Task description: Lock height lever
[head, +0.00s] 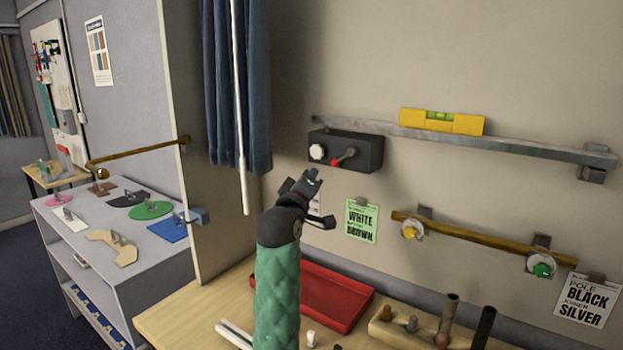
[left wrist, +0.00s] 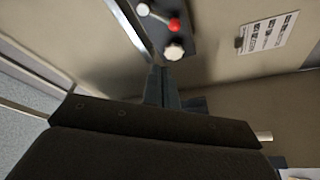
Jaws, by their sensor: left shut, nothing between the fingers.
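A dark control box (head: 370,153) is fixed on the wall under the left part of a long grey rail. On its front are a white round knob (head: 317,152) and a short lever with a red tip (head: 337,163). My left gripper (head: 311,178) is just below the box, apart from it, shut and empty. In the left wrist view, the shut fingers (left wrist: 162,85) point toward the box (left wrist: 184,12), with the white knob (left wrist: 174,50) nearest and the red tip (left wrist: 174,25) beyond. My right gripper is not in view.
The grey rail (head: 550,150) carries a yellow level (head: 442,121). A brown pole (head: 480,237) hangs to the right below it. A dark curtain (head: 236,80) and a white rod (head: 240,120) hang left of the box. The wooden table holds a red tray (head: 335,297).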

